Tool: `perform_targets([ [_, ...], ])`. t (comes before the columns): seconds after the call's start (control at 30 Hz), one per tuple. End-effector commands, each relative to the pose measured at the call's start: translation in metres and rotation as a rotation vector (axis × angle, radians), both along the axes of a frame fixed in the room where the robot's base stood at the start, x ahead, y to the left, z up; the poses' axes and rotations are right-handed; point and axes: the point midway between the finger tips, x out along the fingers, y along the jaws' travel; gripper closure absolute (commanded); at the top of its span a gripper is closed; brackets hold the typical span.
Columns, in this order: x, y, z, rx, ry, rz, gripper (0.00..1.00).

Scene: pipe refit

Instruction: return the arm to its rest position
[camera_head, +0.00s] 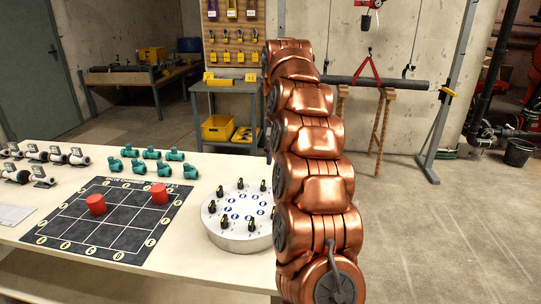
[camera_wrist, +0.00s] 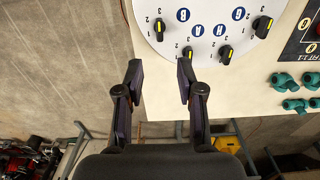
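My copper-coloured arm (camera_head: 315,180) rises in the middle of the head view, folded into a tall stack at the right end of the table. My gripper's tip is hidden in the head view. In the wrist view my gripper (camera_wrist: 158,80) is open, its two dark fingers apart with nothing between them. The fingers are near the edge of the round white dial plate (camera_wrist: 175,50), and I cannot tell their height above it. The dial plate (camera_head: 240,243) also shows in the head view, just left of my arm.
The white table (camera_head: 160,250) carries a black grid mat (camera_head: 125,238) with two red cylinders (camera_head: 96,204), several teal valves (camera_head: 152,153) and several white-and-black fittings (camera_head: 57,154). A workbench (camera_head: 232,88) and a hanging pipe (camera_head: 390,83) stand behind. The floor (camera_head: 450,240) at right is clear.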

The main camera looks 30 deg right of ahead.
Motion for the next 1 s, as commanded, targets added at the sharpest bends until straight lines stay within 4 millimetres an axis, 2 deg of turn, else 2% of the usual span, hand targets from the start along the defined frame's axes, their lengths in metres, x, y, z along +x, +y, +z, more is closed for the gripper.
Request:
perform_targets([
  [0.23, 0.000, 0.000, 0.000, 0.000, 0.000, 0.001, 0.62],
  [0.37, -0.004, 0.011, 0.004, 0.004, 0.003, 0.028, 0.62],
  [0.47, -0.012, 0.028, 0.013, 0.008, 0.003, 0.073, 0.62],
  [0.67, -0.041, 0.076, 0.026, 0.022, 0.017, 0.197, 0.62],
  [1.0, -0.111, 0.148, 0.033, 0.037, 0.049, 0.389, 0.62],
])
